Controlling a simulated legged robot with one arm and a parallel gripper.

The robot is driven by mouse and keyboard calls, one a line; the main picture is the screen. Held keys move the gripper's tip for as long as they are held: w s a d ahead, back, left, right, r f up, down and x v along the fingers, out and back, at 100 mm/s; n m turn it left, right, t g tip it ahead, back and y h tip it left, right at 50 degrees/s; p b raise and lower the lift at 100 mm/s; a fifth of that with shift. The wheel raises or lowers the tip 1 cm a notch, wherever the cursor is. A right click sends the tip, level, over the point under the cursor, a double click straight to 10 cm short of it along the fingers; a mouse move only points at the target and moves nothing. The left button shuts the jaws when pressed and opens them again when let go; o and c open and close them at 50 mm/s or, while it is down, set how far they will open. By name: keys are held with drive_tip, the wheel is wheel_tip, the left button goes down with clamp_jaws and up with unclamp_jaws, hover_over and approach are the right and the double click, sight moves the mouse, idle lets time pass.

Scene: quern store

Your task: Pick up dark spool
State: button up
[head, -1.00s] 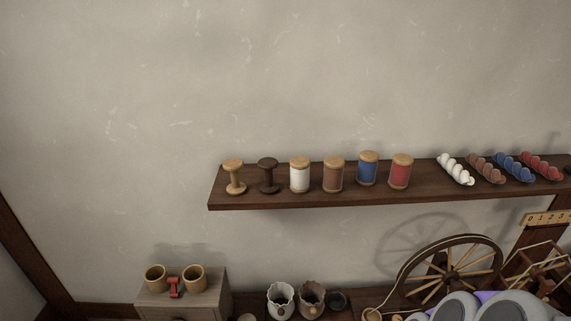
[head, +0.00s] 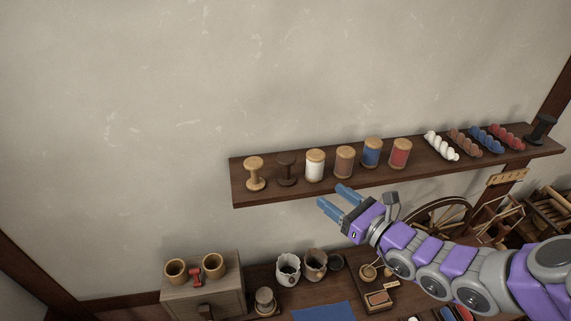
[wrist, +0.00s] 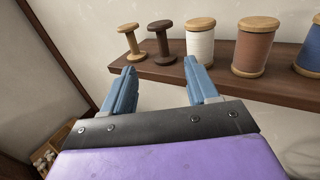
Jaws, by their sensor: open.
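The dark spool (head: 287,170) stands upright and bare on the wall shelf, second from the left. It also shows in the wrist view (wrist: 161,42), ahead of and between my fingers. My gripper (head: 332,198) is open and empty, in front of the shelf's front edge and a little to the right of the dark spool in the head view. In the wrist view, the two blue fingers (wrist: 162,80) are spread apart and do not touch the spool.
A light bare spool (head: 254,174) stands left of the dark one, and a white-thread spool (head: 315,166) stands right. More thread spools and twisted skeins (head: 441,147) line the shelf (head: 330,189). Below are a small cabinet (head: 202,295), jars (head: 288,268) and a spinning wheel (head: 440,217).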

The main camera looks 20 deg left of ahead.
sight(293, 168)
drive_tip(key=x, duration=0.4)
drive_tip(key=p+x, duration=0.1)
drive_tip(key=x, duration=0.7)
drive_tip(key=shift+w+a+f+p, duration=0.1)
drive_tip(key=shift+a+f+p, duration=0.2)
drive_tip(key=shift+a, duration=0.1)
drive_tip(key=shift+w+a+f+p, duration=0.1)
drive_tip(key=shift+w+f+p, duration=0.05)
drive_tip(key=shift+w+p, duration=0.35)
drive_tip(key=shift+w+a, duration=0.5)
drive_tip(key=shift+w, duration=0.05)
drive_tip(key=shift+w+a+f, duration=0.1)
drive_tip(key=shift+a+f, duration=0.05)
drive_tip(key=shift+a, duration=0.6)
drive_tip(key=shift+a+f, duration=0.15)
drive_tip(key=shift+a, duration=0.6)
drive_tip(key=shift+c, duration=0.9)
drive_tip(key=shift+d+r, duration=0.25)
drive_tip(key=shift+d, duration=0.85)
drive_tip(key=c, duration=0.6)
